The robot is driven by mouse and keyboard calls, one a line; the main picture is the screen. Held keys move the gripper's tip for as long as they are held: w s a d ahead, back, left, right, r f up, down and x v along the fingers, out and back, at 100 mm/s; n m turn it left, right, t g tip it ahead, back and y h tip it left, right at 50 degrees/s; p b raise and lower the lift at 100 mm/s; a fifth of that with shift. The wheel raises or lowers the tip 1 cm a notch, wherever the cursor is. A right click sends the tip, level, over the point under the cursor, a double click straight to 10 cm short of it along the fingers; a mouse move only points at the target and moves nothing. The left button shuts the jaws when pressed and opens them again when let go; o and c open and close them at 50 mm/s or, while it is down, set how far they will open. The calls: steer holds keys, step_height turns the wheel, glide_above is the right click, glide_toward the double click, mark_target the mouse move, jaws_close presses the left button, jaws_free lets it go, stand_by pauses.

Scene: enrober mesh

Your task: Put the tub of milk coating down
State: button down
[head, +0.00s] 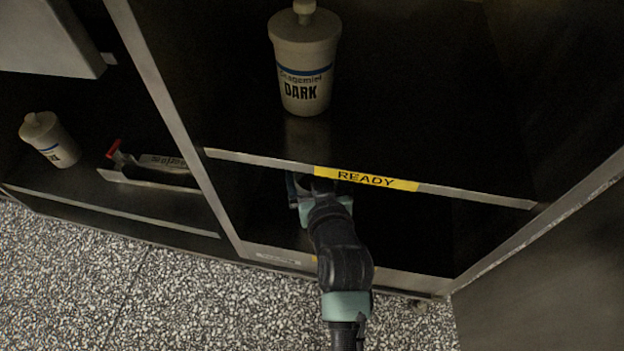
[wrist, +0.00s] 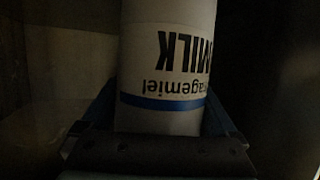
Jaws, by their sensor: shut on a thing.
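The tub of milk coating (wrist: 165,75) fills the middle of the wrist view. It is pale with a blue band and the word MILK, which reads upside down there. My gripper (wrist: 160,125) is shut on it, with a finger on each side. In the head view my gripper (head: 305,188) reaches into the dark lower bay beneath the shelf edge with the yellow READY label (head: 366,179). The tub is hidden there by the shelf and my arm. Whether its base touches a surface cannot be seen.
A tub marked DARK (head: 303,65) stands on the shelf above my gripper. Another pale tub (head: 48,138) and a red-ended tool (head: 150,165) sit on the lower left shelf. The shelf's front edge (head: 250,158) and an upright post (head: 165,95) are close to my arm.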

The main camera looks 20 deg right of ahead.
mark_target(312, 179)
steer(key=shift+w+d+r, duration=0.1)
steer(key=shift+w, duration=0.35)
steer(key=f+b, duration=0.3)
steer(key=shift+w+f+b, duration=0.2)
steer(key=shift+b, duration=0.2)
steer(key=shift+f, duration=0.2)
jaws_free()
steer(key=shift+r, duration=0.15)
steer(key=shift+s+r+p, duration=0.15)
steer(key=shift+s+p, duration=0.15)
steer(key=p+v, duration=0.5)
steer(key=v, duration=0.6)
steer(key=shift+s, duration=0.2)
